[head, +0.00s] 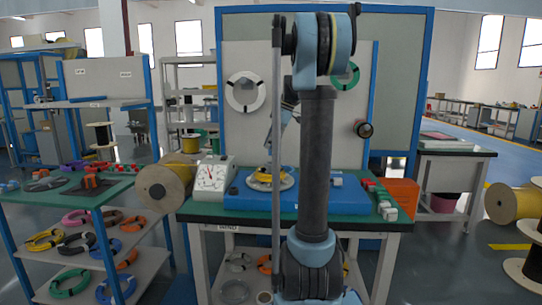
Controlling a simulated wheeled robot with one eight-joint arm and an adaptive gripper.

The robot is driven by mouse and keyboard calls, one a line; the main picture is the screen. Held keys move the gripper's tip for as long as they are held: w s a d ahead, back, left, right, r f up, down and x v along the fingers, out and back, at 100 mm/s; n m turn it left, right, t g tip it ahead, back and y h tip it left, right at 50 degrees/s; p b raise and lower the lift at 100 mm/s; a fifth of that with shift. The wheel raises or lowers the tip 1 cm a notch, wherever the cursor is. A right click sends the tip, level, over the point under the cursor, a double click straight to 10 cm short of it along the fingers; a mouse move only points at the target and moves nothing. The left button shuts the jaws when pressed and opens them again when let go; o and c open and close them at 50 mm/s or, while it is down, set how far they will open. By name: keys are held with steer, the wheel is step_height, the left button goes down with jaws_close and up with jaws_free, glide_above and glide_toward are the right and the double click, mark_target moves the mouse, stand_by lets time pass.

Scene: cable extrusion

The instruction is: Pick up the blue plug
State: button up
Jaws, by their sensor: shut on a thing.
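My gripper (268,150) shows small and dark at the lower end of my light blue wrist, just above the blue bench unit, and my own arm and a dark pole partly cover it. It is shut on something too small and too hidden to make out. I cannot pick out the blue plug for certain; it may be hidden at the gripper or behind my arm. Below the gripper, a yellow cable coil (265,178) lies on a round plate on the blue unit (240,201).
The green-topped workbench (205,214) also holds a white dial scale (213,177) and small red and grey blocks (378,195) at right. A table with cable coils (120,187) stands at left. Cable spools (166,185) stand at both sides. Open floor lies at right.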

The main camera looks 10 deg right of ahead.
step_height(320, 180, up, 13)
stand_by(0.3)
